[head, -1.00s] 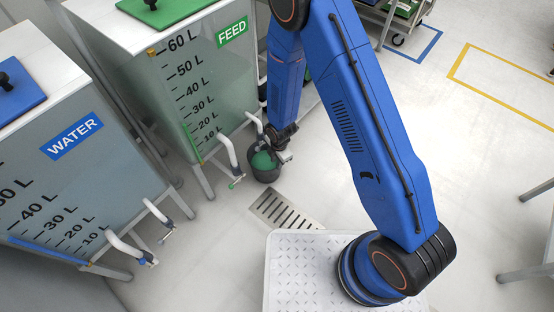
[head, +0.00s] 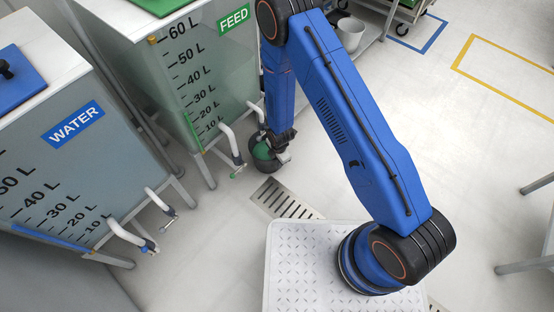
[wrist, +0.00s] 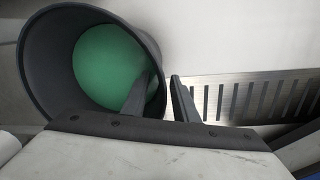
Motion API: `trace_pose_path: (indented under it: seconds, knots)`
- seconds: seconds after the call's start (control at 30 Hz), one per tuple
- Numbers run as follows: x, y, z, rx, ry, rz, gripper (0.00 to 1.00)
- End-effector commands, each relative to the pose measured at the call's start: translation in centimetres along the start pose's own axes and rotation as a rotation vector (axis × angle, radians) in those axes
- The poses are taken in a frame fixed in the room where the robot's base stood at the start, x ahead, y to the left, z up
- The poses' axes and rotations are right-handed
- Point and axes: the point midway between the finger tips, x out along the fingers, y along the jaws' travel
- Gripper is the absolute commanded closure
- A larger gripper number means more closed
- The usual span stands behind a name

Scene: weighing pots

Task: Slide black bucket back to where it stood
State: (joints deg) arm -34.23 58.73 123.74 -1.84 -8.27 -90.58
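The black bucket (head: 265,166) stands upright on the floor beside the feed tank's tap, with green content inside. In the wrist view the bucket (wrist: 38,70) fills the upper left and the green surface shows in it. My gripper (head: 280,150) is at the bucket's right side in the head view. In the wrist view my gripper's two fingers (wrist: 163,76) stand apart, one over the inside of the bucket and one outside its wall. The rim's contact with the fingers is hard to see.
The feed tank (head: 185,75) and its tap (head: 230,145) are close by on the left, with the water tank (head: 75,165) further left. A floor drain (head: 285,198) lies just in front of the bucket.

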Motion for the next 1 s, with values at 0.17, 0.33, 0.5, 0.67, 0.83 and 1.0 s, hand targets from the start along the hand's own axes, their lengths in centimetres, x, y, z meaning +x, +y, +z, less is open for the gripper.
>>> trace_pose_path:
  seconds: [0.17,0.33,0.5,0.67,0.83,1.0]
  knots:
    - [0.22,-0.01,0.0,0.0,0.0,0.0,0.74]
    - [0.2,0.0,0.0,0.0,0.0,0.0,0.76]
    - [0.19,0.01,0.0,0.0,0.0,0.0,1.0]
    - [0.19,0.0,0.0,0.0,0.0,0.0,1.0]
    - [0.18,0.0,0.0,0.0,0.0,0.0,1.0]
    - [0.18,0.0,0.0,0.0,0.0,0.0,1.0]
